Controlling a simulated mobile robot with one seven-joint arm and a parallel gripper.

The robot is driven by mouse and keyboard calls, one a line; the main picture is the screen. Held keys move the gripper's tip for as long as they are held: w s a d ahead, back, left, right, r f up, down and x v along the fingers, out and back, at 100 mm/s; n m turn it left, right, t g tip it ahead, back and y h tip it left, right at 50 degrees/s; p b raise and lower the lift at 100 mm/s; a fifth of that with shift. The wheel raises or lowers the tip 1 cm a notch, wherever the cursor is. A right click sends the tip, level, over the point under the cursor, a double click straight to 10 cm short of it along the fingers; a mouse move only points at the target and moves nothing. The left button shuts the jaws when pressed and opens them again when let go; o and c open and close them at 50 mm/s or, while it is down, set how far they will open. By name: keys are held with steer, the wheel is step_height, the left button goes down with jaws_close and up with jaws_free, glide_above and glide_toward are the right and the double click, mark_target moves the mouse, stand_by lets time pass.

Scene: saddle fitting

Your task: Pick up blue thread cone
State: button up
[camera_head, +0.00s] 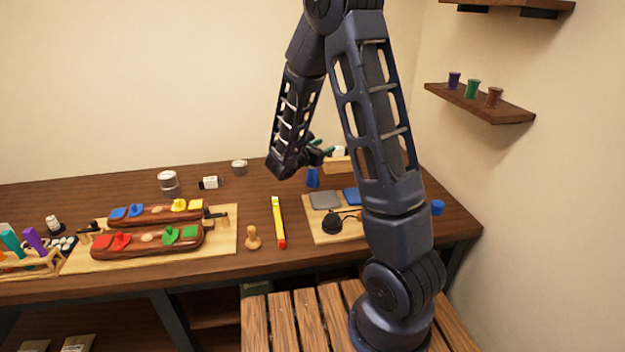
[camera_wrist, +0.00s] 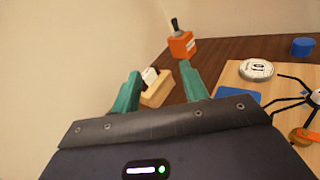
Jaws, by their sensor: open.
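A small blue cylinder-like piece (camera_head: 437,207), which looks like the blue thread cone, stands at the right end of the table, past my arm. A blue piece of like colour (camera_wrist: 303,46) shows at the upper right in the wrist view, well to the right of my fingers. Another upright blue object (camera_head: 312,177) stands near my gripper in the head view; I cannot tell its exact kind. My gripper (camera_wrist: 160,72) has its teal fingers apart with nothing held. It also shows in the head view (camera_head: 319,152), above the back of the table, partly hidden by my arm.
A wooden block (camera_wrist: 157,88) with a white-and-black piece and an orange box (camera_wrist: 182,44) lie beyond my fingers. A round tin (camera_wrist: 256,69) stands to their right. A light board (camera_head: 325,235) carries pads and a black tool. Purple, green and brown cones stand on the wall shelf (camera_head: 480,103).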

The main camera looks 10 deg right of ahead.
steer(key=w+a+f+n+t+y, duration=0.2)
steer(key=w+a+f+n+t, duration=0.15)
steer(key=a+f+n, duration=0.2)
glide_toward(312, 175)
steer(key=shift+m, duration=0.45)
steer(key=w+d+r, duration=0.1)
steer(key=w, duration=0.1)
steer(key=w+d+r, duration=0.1)
steer(key=r, duration=0.1)
steer(key=shift+w+d+r, duration=0.15)
steer(key=shift+w, duration=0.25)
steer(key=shift+x, duration=3.8)
steer(key=shift+r, duration=0.15)
jaws_close()
